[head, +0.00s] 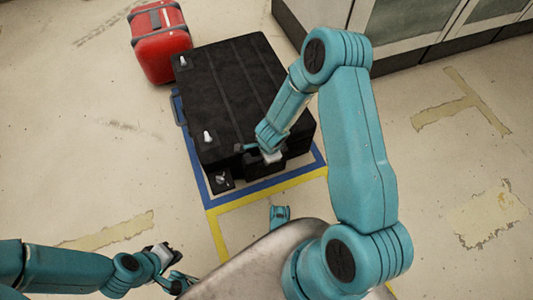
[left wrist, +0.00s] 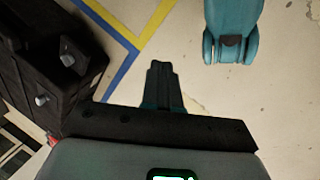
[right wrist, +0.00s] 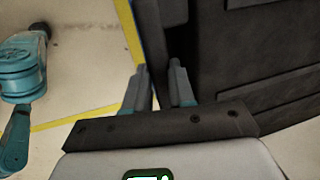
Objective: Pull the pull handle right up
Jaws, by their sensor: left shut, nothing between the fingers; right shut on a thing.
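A large black case (head: 245,85) lies flat on the floor, with white fittings near its corners. My right gripper (head: 268,153) is at the case's front edge and largely hides the pull handle there. In the right wrist view its two fingers (right wrist: 163,90) are shut on the dark handle, beside the case's dark side (right wrist: 270,60). The handle's full shape is hidden. My left gripper (head: 178,278) is shut and empty at the lower left, apart from the case. Its closed fingers show in the left wrist view (left wrist: 162,85), with part of the black case (left wrist: 50,60) to the left.
A red suitcase (head: 160,42) stands behind the case at the upper left. Blue and yellow tape (head: 262,190) marks the floor around the case. A grey cabinet (head: 430,35) stands at the upper right. Open floor lies left and right.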

